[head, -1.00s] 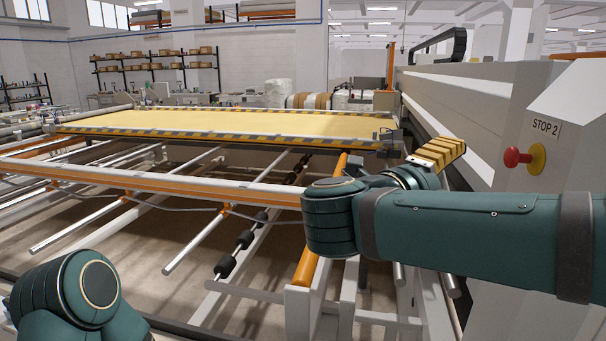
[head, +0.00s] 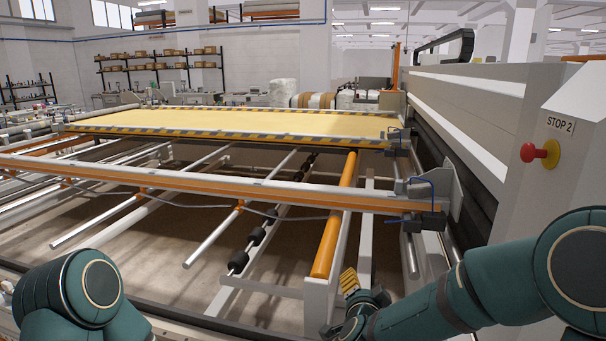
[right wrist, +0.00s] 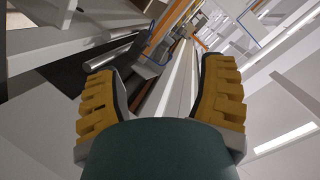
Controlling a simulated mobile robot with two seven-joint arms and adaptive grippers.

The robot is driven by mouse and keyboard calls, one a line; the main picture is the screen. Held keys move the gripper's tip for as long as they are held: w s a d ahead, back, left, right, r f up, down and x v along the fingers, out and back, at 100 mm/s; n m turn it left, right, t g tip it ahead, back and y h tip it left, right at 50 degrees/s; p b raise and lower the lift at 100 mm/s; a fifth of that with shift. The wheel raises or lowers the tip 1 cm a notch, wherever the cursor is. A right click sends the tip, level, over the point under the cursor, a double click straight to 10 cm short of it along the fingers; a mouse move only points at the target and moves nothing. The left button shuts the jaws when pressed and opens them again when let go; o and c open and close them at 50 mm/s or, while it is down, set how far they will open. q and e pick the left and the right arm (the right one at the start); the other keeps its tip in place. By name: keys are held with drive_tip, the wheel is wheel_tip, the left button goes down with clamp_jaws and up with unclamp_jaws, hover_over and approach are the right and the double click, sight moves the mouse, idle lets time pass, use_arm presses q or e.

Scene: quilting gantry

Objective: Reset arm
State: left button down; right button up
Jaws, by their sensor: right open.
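My right arm (head: 510,285) comes in from the right edge in the head view and bends down toward the bottom. My right gripper (head: 349,283), with yellow ribbed fingers, is low in front of the gantry frame, right of the orange roller. In the right wrist view its two fingers (right wrist: 160,95) stand wide apart with nothing between them. My left arm (head: 75,295) shows only as green links at the bottom left; its gripper is out of view.
A red stop button (head: 540,153) sits on the white machine housing (head: 560,110) at the right, above my right arm. The quilting frame's long rail (head: 220,185) crosses the middle. A yellow bed (head: 230,122) lies behind it. Metal bars and an orange roller (head: 335,215) run toward me.

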drive_tip(key=s+a+f+n+g+y, duration=0.1)
drive_tip(key=s+f+n+g+y, duration=0.25)
drive_tip(key=f, duration=0.85)
drive_tip(key=s+a+f+n+g+y, duration=0.1)
drive_tip(key=s+f+g, duration=0.3)
drive_tip(key=s+f, duration=0.4)
drive_tip(key=s+a+f+n+g+y, duration=0.1)
drive_tip(key=s+f+n+g, duration=0.3)
drive_tip(key=s+f, duration=0.4)
drive_tip(key=s+g+y, duration=0.1)
drive_tip(key=s, duration=0.4)
drive_tip(key=shift+f+n, duration=0.2)
drive_tip(key=shift+n, duration=0.15)
drive_tip(key=shift+s+a, duration=0.1)
